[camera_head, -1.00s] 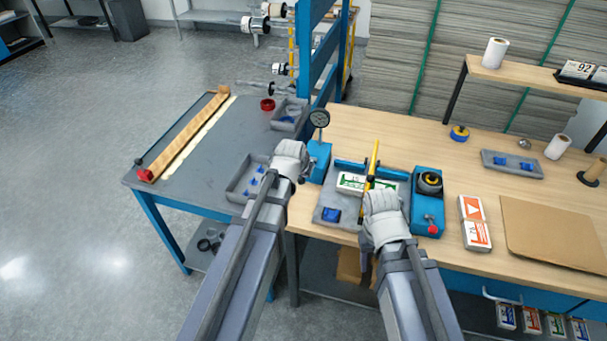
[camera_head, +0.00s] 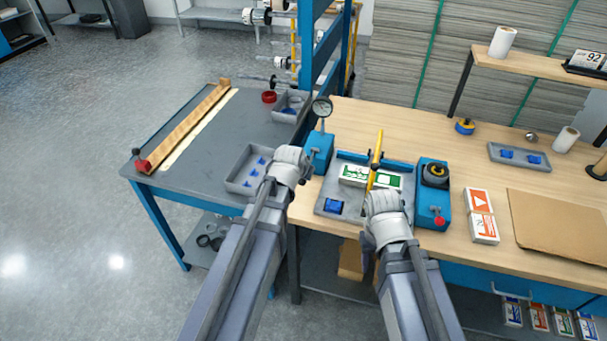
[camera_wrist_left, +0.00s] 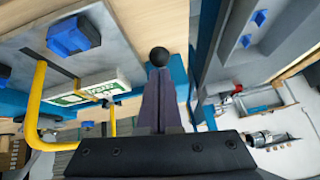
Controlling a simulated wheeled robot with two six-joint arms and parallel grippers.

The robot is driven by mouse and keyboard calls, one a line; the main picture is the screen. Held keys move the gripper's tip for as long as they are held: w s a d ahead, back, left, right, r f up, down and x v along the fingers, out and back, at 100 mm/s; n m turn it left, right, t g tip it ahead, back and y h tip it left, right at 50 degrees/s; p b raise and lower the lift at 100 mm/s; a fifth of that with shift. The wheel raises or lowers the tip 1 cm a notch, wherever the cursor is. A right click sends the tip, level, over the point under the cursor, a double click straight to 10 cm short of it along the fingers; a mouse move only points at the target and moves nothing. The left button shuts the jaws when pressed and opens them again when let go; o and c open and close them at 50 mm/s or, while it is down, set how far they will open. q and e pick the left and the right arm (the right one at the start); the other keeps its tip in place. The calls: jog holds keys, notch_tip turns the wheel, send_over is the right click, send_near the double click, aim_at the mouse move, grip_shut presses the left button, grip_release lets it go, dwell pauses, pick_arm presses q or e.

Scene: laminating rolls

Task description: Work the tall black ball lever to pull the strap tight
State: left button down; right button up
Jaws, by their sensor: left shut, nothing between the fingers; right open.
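The lever's black ball (camera_wrist_left: 159,56) shows in the left wrist view just past the tips of my left gripper (camera_wrist_left: 158,78), whose fingers are shut with nothing between them. Whether they touch the ball I cannot tell. In the head view my left gripper (camera_head: 303,162) is beside the blue gauge unit (camera_head: 319,150) and covers the lever. My right gripper (camera_head: 380,195) is open beside the yellow bar (camera_head: 376,152); its fingertips are mostly hidden. The bar crosses a white and green pack (camera_head: 352,175) on the grey plate (camera_head: 325,193). I cannot make out the strap clearly.
A blue unit with a black reel (camera_head: 435,174) and a red knob (camera_head: 439,221) stands right of the plate. A grey side table (camera_head: 230,130) with trays stands left.

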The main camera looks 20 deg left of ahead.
pick_arm(q)
jog(key=shift+s+f, duration=0.15)
jog(key=shift+s, duration=0.1)
jog(key=shift+w+r+p, duration=0.3)
jog(key=shift+r+p, duration=0.1)
jog(key=shift+p, duration=0.2)
jog(key=p+v, duration=0.9)
jog(key=v, duration=0.2)
jog(key=shift+w+d+r, duration=0.35)
jog(key=shift+r, duration=0.05)
